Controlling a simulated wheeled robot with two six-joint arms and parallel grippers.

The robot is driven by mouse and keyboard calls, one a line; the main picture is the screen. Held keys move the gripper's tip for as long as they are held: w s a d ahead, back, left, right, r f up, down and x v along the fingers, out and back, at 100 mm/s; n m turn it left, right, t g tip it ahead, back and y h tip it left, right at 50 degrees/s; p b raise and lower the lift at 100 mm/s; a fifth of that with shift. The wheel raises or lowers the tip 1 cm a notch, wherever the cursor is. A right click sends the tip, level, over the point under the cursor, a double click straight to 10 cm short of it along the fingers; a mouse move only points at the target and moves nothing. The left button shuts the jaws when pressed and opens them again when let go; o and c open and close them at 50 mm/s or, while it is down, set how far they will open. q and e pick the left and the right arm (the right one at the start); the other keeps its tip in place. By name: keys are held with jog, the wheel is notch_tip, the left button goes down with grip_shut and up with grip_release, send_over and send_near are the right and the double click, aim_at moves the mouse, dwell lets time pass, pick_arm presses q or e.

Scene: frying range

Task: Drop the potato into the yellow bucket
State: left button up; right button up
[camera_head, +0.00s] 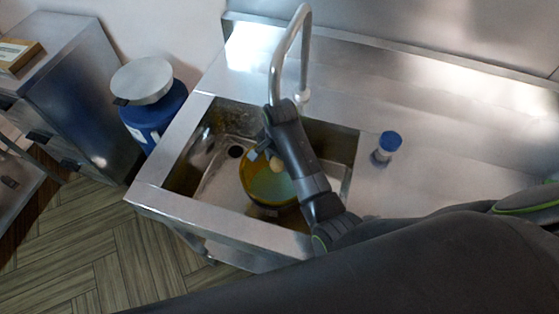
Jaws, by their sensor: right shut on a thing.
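The yellow bucket (249,181) stands inside the metal sink basin, with a greenish inside. My right arm reaches over the counter from the lower right, and my right gripper (268,157) is above the far rim of the bucket. It is shut on the small tan potato (277,163), which shows partly beside the fingers over the bucket's opening. The arm hides part of the bucket's right side. My left gripper is not in view.
A tall curved faucet (290,50) rises behind the sink (172,203), close to my right arm. A blue-capped bottle (386,147) stands on the counter to the right. A blue bin with a grey lid (152,120) stands left of the sink.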

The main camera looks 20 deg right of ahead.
aim_at(278, 171)
notch_tip(278, 171, down, 4)
jog(key=shift+s+f, duration=0.1)
jog(key=shift+s, duration=0.05)
jog(key=shift+s+a+f, duration=0.1)
jog(key=shift+a+f, duration=0.05)
jog(key=shift+f, duration=0.4)
notch_tip(278, 171, down, 3)
jog(key=shift+f, duration=0.55)
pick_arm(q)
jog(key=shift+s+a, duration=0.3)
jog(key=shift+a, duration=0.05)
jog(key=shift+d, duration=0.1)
pick_arm(e)
jog(key=shift+f, duration=0.1)
